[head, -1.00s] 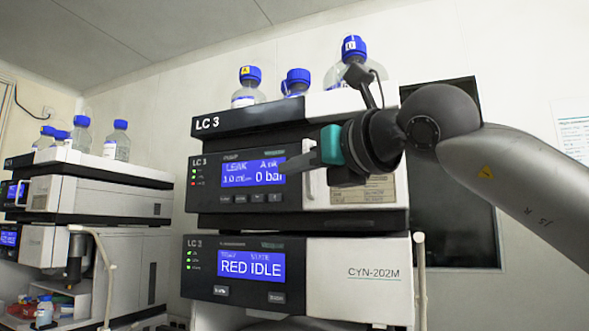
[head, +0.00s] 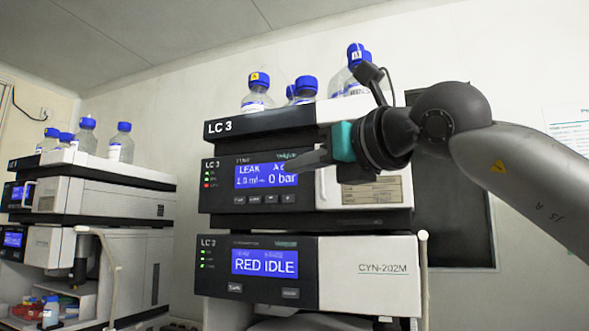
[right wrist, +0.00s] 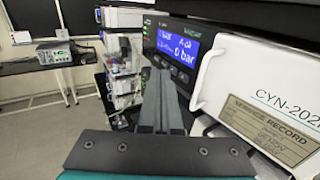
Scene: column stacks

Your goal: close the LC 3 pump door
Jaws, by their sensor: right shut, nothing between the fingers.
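The LC 3 pump (head: 258,198) is the upper module of the near stack; its blue screen reads LEAK and 0 bar. Its white door (head: 372,208) is on the right of the front, with a pale handle (right wrist: 203,78) along the left edge. The door also fills the right of the right wrist view (right wrist: 262,72). I cannot tell how far it stands ajar. My right gripper (head: 287,166) is shut and empty, its fingers pointing left in front of the screen's right part. The gripper and wrist hide part of the door. The fingers also show in the right wrist view (right wrist: 157,72). My left gripper is not in view.
A lower module (head: 262,264) reading RED IDLE sits under the pump. Several blue-capped bottles stand in the top tray (head: 262,122). A second stack (head: 98,200) stands at the left. Open floor (right wrist: 60,130) shows at the left of the right wrist view.

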